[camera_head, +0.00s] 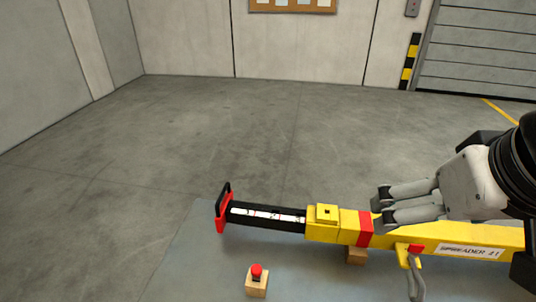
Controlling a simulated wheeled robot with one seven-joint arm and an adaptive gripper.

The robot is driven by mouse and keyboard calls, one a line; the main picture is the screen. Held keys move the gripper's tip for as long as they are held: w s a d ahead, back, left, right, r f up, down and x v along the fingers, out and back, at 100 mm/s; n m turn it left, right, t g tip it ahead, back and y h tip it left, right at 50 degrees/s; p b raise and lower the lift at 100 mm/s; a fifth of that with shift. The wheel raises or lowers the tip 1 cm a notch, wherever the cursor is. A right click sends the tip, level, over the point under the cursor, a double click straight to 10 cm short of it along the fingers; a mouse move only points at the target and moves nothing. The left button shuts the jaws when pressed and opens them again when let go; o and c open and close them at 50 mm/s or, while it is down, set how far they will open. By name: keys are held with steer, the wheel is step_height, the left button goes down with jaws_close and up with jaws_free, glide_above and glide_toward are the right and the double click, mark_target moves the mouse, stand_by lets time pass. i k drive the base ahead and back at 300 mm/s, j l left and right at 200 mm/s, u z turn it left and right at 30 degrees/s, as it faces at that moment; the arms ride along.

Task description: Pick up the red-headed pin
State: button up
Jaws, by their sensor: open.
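The red-headed pin (257,270) stands upright in a small wooden block (257,288) near the front edge of the picture. Only its red head and a little of its body show above the block. My gripper (382,207) is at the right, above or behind the yellow spreader tool, with its fingers pointing left. It is open and empty, well to the right of the pin and apart from it. I cannot tell whether the fingers touch the tool.
The yellow spreader (329,230) lies across the grey table (190,275), its black numbered bar (266,217) ending in a red and black end piece (223,210). A grey lever (415,276) hangs at its front. A wooden support (356,256) sits beneath. The table's left part is clear.

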mark_target(256, 269)
steer(key=u, duration=0.85)
